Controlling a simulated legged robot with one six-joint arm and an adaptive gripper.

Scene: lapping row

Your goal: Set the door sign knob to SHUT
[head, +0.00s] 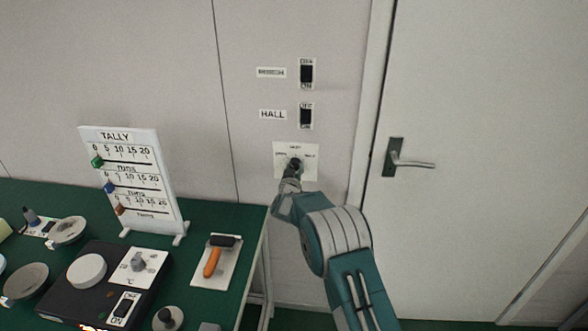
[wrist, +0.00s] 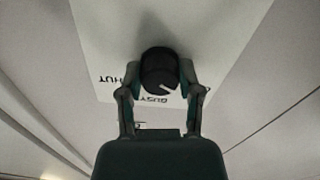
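The door sign knob (wrist: 158,66) is black and round, on a white plate (head: 281,172) on the wall left of the door. In the wrist view the lettering is upside down: SHUT at the left, BUSY below the knob, and a partly hidden label at the right. A white mark on the knob shows on its lower edge, close to BUSY. My gripper (wrist: 161,70) has one finger on each side of the knob, and both fingertips appear to touch it. In the head view my gripper (head: 292,167) covers part of the knob and plate.
Two switches, the upper one (head: 307,73) and the HALL one (head: 306,116), sit above the plate. The door (head: 480,120) with its handle (head: 410,164) is at the right.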

